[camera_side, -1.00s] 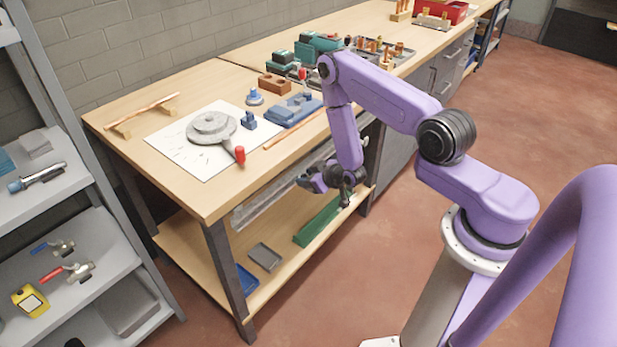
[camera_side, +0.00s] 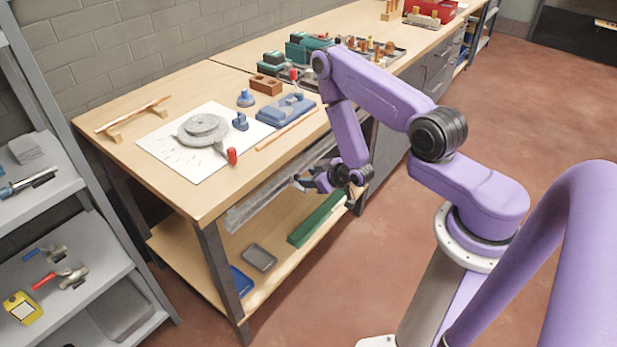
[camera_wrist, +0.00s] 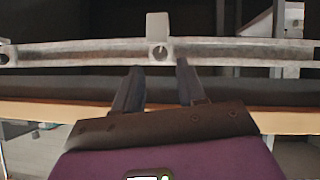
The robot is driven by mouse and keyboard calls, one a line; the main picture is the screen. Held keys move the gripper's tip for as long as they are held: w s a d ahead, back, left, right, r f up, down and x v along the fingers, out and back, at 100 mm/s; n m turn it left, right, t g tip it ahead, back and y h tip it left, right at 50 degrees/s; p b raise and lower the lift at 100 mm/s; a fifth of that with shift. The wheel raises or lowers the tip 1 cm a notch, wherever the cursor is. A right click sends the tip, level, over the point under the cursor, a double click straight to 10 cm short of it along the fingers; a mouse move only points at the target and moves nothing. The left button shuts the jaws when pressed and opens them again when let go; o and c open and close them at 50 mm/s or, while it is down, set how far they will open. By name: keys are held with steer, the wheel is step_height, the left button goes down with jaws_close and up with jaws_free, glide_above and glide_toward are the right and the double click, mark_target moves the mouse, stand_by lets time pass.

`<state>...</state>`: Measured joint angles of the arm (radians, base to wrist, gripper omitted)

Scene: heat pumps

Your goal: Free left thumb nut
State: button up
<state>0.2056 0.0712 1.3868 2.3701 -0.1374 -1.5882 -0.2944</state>
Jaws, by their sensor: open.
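My gripper (camera_side: 300,184) is low in front of the workbench, pointing left toward a long grey metal rail (camera_side: 255,205) under the bench top. In the wrist view the two dark fingers of my gripper (camera_wrist: 159,68) are apart with nothing between them. The rail (camera_wrist: 235,52) runs across that view beyond the fingertips. A pale upright tab with a small round fastener (camera_wrist: 159,52) sits on the rail, in line with the gap between the fingers. I cannot tell for certain whether this is the left thumb nut. No nut can be made out in the side view.
The bench top (camera_side: 205,200) overhangs the rail. A lower shelf (camera_side: 185,245) holds a green tray (camera_side: 315,220), a grey tray (camera_side: 260,257) and a blue tray (camera_side: 241,281). A grey shelf rack (camera_side: 45,200) stands at left. The floor in front is clear.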

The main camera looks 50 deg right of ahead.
mark_target(297, 177)
steer(key=shift+d, duration=0.1)
steer(key=shift+w+d+f+m+y, duration=0.1)
steer(key=shift+w+f+m+y, duration=0.25)
steer(key=shift+w, duration=0.35)
steer(key=shift+w+d+f+m+y, duration=0.1)
steer(key=shift+w+f+m+y, duration=0.15)
steer(key=shift+w+f, duration=0.4)
steer(key=shift+w+d+f+m+y, duration=0.1)
steer(key=shift+w+f+m+y, duration=0.1)
steer(key=shift+w+f+y, duration=0.4)
steer(key=shift+w+r, duration=0.15)
steer(key=shift+r, duration=0.05)
steer(key=c, duration=0.6)
